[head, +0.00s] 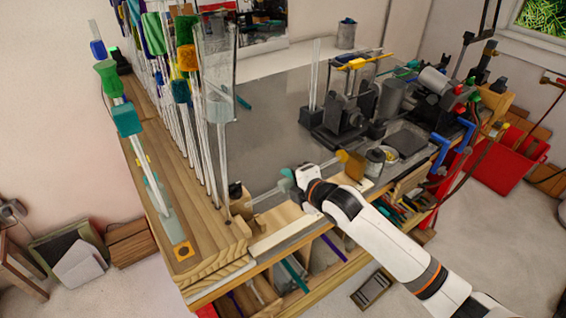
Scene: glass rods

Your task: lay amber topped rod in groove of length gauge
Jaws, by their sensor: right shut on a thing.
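My right gripper (288,186) is low over the front edge of the bench, its white and black wrist coming in from the right. Its fingers are mostly hidden behind the wrist, with a little teal showing at the tip. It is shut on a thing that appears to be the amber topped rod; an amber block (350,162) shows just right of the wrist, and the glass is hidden. A pale wooden strip (275,226), seemingly the length gauge, lies along the front edge beneath the gripper. Its groove cannot be made out. My left gripper is not in view.
A wooden rack (160,200) at left holds several upright glass rods with coloured tops. A wide clear tube (217,75) stands near it. Burner equipment (345,110) and small jars (375,160) occupy the bench's right. The grey bench top (265,130) between is mostly clear.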

